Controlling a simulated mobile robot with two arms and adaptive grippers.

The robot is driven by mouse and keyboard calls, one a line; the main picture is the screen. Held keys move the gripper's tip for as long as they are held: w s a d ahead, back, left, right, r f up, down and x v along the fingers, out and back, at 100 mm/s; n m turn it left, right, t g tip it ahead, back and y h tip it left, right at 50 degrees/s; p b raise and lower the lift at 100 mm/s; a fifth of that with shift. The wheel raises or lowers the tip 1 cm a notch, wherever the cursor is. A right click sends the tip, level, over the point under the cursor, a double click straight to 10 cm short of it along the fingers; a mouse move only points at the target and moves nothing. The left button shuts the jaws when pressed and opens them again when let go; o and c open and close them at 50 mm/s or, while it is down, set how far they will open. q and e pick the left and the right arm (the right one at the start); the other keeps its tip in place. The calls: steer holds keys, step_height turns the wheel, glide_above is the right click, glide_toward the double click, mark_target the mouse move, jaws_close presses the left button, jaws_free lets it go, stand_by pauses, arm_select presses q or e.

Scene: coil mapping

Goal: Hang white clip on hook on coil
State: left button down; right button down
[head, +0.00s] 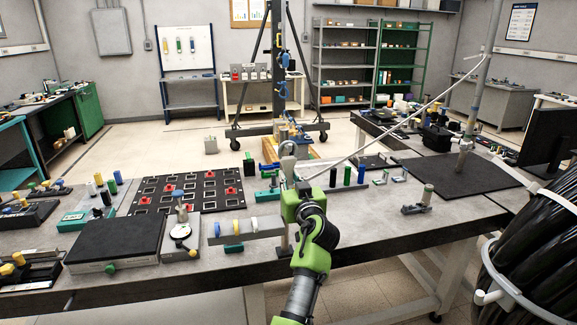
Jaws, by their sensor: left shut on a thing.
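My left gripper (287,158) reaches up from the bottom centre over the workbench. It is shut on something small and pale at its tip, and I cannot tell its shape. A long thin pale rod or line (395,128) runs from beside this gripper up right to near a metal pole. The coil (530,262), a thick bundle of black cable, stands at the right edge, well apart from the gripper. A white hook-like piece (492,297) sticks out at the coil's left side. My right gripper is not in view.
The workbench (350,238) holds a black pad (118,240), a dark slotted board (190,190) and several small coloured parts. A metal pole (475,110) rises from a dark mat (440,176) at the right. A wheeled stand (278,75) is behind the bench.

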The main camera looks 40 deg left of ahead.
mark_target(289, 170)
arm_select(q)
steer(key=shift+s+d+r+p, duration=0.2)
steer(key=shift+s+r, duration=0.05)
steer(key=shift+r, duration=0.25)
steer(key=shift+s+d+r+p, duration=0.2)
steer(key=shift+s+r, duration=0.05)
steer(key=shift+r, duration=0.25)
steer(key=shift+w+b, duration=0.1)
steer(key=shift+b, duration=0.35)
steer(key=shift+d, duration=0.2)
steer(key=shift+s+d, duration=0.5)
steer(key=shift+s, duration=0.05)
steer(key=shift+s+d, duration=0.45)
steer(key=shift+d, duration=0.05)
steer(key=shift+d, duration=0.1)
